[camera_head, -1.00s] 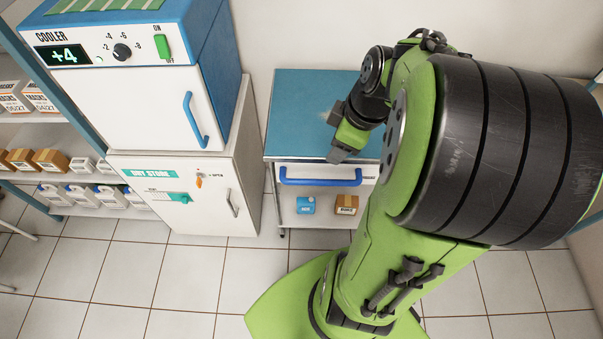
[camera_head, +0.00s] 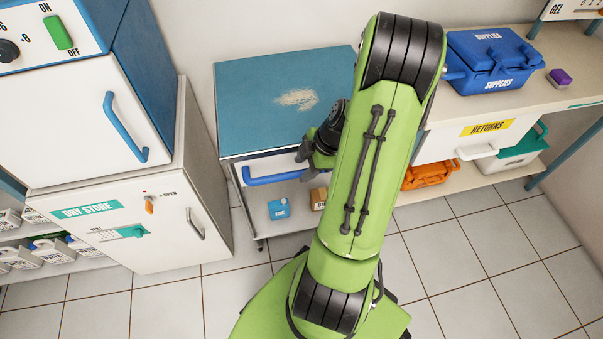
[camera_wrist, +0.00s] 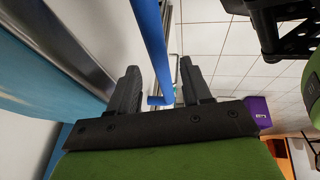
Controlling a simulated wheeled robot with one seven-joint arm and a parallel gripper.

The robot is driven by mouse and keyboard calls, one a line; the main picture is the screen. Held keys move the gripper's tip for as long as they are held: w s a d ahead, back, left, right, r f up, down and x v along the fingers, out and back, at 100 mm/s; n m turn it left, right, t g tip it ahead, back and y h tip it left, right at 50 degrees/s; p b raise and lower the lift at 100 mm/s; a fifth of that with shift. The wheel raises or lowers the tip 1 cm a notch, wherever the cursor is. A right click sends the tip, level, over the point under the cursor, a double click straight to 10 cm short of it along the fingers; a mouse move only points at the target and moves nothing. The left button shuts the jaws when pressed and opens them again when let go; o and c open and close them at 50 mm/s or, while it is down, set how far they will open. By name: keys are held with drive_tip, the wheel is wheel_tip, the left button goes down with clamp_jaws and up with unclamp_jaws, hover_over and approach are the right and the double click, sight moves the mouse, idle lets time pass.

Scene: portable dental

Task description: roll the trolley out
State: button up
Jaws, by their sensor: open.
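The trolley (camera_head: 245,104) has a blue top with a worn pale patch and a white drawer front, and it stands against the wall. Its blue handle bar (camera_head: 272,178) runs along the front; the right part is hidden by my arm. My gripper (camera_head: 308,152) is at the front edge, near the handle's right part. In the wrist view my gripper (camera_wrist: 160,85) is open, and the blue handle (camera_wrist: 151,40) shows between its two dark fingers. I cannot tell whether either finger touches it.
A white dry store cabinet (camera_head: 150,225) with a cooler (camera_head: 62,115) on it stands to the left. At right a bench holds a blue supplies box (camera_head: 492,62), with a returns drawer (camera_head: 480,150) and an orange box (camera_head: 428,176) below. Tiled floor in front is clear.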

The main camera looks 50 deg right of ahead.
drive_tip(key=shift+x, duration=1.05)
clamp_jaws()
